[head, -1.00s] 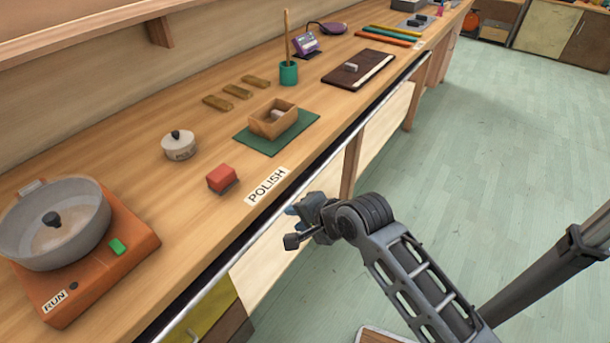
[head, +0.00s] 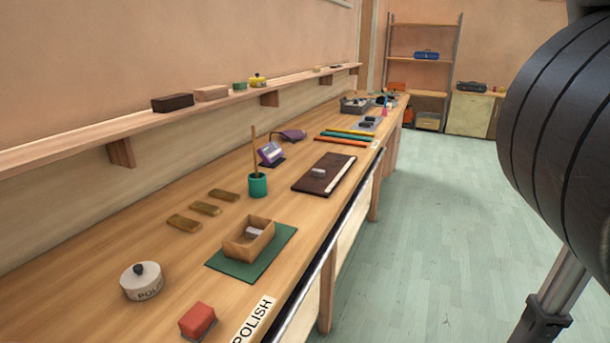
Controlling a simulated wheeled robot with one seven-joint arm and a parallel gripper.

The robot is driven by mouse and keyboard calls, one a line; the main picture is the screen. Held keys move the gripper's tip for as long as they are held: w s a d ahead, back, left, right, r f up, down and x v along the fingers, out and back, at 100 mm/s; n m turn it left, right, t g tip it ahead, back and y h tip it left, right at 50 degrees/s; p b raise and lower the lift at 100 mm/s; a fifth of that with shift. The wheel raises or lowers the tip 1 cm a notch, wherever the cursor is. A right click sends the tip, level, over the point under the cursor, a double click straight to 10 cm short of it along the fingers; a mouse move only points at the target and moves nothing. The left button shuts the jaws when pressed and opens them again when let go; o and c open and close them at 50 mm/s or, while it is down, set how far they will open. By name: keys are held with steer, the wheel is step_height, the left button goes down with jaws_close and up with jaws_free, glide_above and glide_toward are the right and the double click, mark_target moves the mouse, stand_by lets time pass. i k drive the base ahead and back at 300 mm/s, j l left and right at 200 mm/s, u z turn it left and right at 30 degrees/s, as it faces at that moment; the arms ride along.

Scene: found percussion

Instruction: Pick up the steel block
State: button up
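A small light grey block (head: 318,172) lies on a dark brown board (head: 330,162) on the bench. Another pale grey block (head: 254,232) lies inside an open wooden box (head: 243,250), which stands on a green mat (head: 262,268). I cannot tell from their looks which of the two is steel. My gripper is not in view. Only a large dark ribbed part of my arm shows close up at the right edge, apart from the bench.
On the bench are a red block (head: 198,320), a white lidded pot (head: 141,281), several brass bars (head: 205,208), a green cup (head: 258,186) with a stick, and coloured rods (head: 345,137). A wall shelf (head: 215,103) runs above. The floor (head: 440,220) is clear.

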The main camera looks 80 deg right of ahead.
mark_target(316, 173)
steer(key=z, duration=0.4)
steer(key=i+z, duration=0.15)
steer(key=z, duration=0.25)
steer(key=i+z, duration=0.1)
steer(key=z, duration=1.05)
steer(key=i+l+z, duration=0.2)
steer(key=i+l, duration=0.4)
